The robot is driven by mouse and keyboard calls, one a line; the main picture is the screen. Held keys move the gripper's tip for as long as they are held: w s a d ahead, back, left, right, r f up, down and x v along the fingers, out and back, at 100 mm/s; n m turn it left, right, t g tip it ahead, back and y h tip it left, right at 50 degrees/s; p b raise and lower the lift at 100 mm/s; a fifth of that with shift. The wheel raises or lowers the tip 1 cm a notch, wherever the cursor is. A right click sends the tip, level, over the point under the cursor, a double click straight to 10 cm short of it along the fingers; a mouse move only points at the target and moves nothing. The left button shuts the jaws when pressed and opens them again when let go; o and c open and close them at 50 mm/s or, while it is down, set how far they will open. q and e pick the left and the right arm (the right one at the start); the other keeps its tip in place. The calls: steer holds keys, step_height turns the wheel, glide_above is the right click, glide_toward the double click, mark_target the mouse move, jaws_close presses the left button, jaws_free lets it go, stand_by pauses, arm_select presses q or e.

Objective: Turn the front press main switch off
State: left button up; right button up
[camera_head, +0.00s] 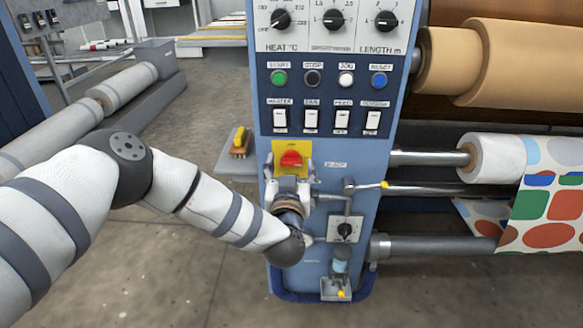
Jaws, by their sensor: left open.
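The main switch, a red rotary knob (291,159) on a yellow plate, sits on the blue front panel (326,178) of the press, below the row of white rocker switches. The red handle looks roughly horizontal. My left gripper (291,172) is open right below and in front of the knob, its fingers on either side of the knob's lower part. Whether the fingers touch the knob cannot be told. The gripper hides the lower part of the yellow plate. My right gripper is not in view.
Rocker switches (311,118), push buttons (314,78) and dials (334,19) fill the panel above. A lever rod (366,186) and a small black knob (345,230) are to the right of my gripper.

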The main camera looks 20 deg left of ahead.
arm_select(q)
steer(key=shift+w+a, duration=0.15)
steer(key=shift+w, duration=0.35)
steer(key=c, duration=1.2)
steer(key=shift+o, duration=0.2)
steer(key=n, duration=0.4)
steer(key=shift+p, duration=0.35)
steer(key=n, duration=0.5)
steer(key=shift+a, duration=0.15)
steer(key=n, duration=0.5)
steer(key=shift+f, duration=0.15)
steer(key=shift+n+b, duration=0.5)
steer(key=shift+n, duration=1.4)
